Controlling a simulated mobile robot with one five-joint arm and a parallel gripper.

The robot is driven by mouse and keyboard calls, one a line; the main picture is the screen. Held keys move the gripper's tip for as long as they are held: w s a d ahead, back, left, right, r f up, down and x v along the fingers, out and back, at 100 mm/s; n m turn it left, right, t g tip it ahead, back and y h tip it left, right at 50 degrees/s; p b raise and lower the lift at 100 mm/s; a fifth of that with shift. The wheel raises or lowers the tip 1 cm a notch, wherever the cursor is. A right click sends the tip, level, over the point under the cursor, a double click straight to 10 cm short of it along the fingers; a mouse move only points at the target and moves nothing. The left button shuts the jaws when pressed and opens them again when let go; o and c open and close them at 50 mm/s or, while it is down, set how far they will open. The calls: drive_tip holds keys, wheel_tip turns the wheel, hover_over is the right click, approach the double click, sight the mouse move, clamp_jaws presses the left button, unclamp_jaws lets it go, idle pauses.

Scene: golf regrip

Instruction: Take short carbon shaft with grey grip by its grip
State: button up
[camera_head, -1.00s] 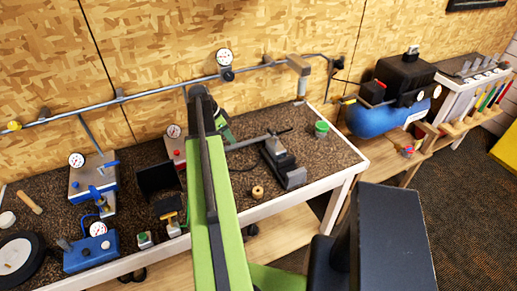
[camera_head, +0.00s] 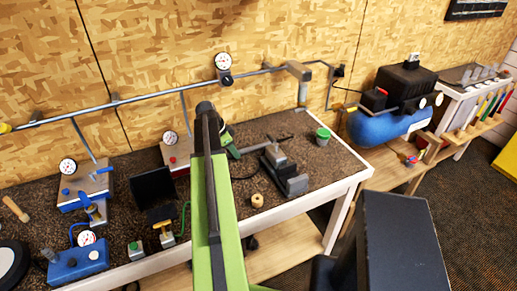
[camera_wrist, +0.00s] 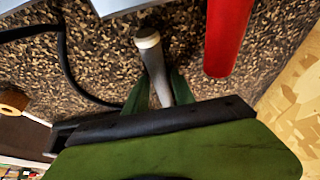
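The grey grip (camera_wrist: 155,68) with a cream band near its end shows in the wrist view, lying over the speckled bench. It runs down the picture between the two green fingers of my gripper (camera_wrist: 161,86). One finger is on each side, close against the grip; whether both press on it I cannot tell. The rest of the shaft is hidden behind my gripper's palm. In the head view my gripper (camera_head: 229,146) is beyond my green arm, left of the grey vise, and mostly hidden by the arm.
A red cylinder (camera_wrist: 228,35) is right of the grip in the wrist view. On the bench are a grey vise (camera_head: 290,180), a wooden ring (camera_head: 257,200) and a green cup (camera_head: 322,137). A metal rail with a gauge (camera_head: 223,61) runs behind. A blue compressor (camera_head: 380,125) stands at right.

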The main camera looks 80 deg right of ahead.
clamp_jaws()
idle(1.1)
